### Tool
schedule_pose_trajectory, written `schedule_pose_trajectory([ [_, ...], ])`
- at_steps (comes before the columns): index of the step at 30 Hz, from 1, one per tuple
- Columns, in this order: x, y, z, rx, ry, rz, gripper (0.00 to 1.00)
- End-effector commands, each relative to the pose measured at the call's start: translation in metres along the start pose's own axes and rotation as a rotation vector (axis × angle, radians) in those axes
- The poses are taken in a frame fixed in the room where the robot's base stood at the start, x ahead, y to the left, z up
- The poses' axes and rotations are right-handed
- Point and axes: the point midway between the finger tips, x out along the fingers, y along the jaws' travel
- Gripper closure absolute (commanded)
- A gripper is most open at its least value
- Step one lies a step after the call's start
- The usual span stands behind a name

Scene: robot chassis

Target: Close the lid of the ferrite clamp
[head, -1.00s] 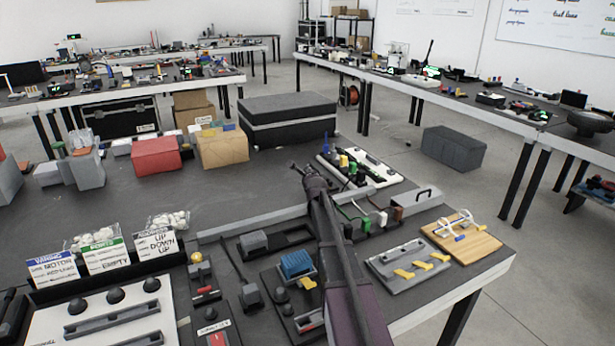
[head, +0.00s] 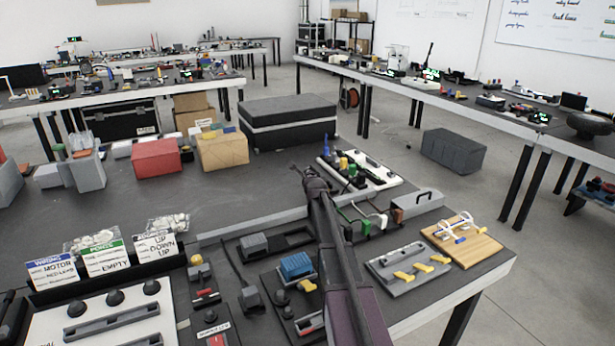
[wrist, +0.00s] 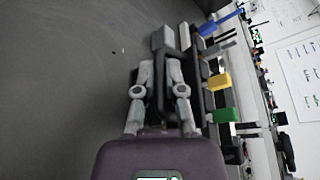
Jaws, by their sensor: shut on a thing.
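My gripper (wrist: 160,72) shows in the wrist view with its two pale fingers close together on a dark looped piece (wrist: 159,95). This piece may be part of the ferrite clamp, but I cannot tell for sure. Two light grey blocks (wrist: 162,38) lie just beyond the fingertips, beside that dark piece. In the head view my gripper (head: 305,174) is low over the dark tabletop, just left of a white board (head: 378,172). My own arm hides part of that spot. The clamp's lid, and how far it stands open, cannot be made out.
The white board carries blue, yellow (wrist: 218,82) and green (wrist: 225,115) parts, close to the right of my fingers. A grey rail (head: 262,222), a cable fixture (head: 372,222) and a wooden board (head: 462,240) are nearer.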

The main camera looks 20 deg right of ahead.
Motion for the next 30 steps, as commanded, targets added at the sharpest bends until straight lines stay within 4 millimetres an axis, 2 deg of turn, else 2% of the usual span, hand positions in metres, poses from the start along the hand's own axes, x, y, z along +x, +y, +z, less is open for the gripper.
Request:
schedule_pose_trajectory([
  [14, 0.000, -0.014, 0.000, 0.198, 0.002, 0.081, 1.00],
  [30, 0.004, -0.038, -0.010, 0.659, 0.001, 0.271, 1.00],
])
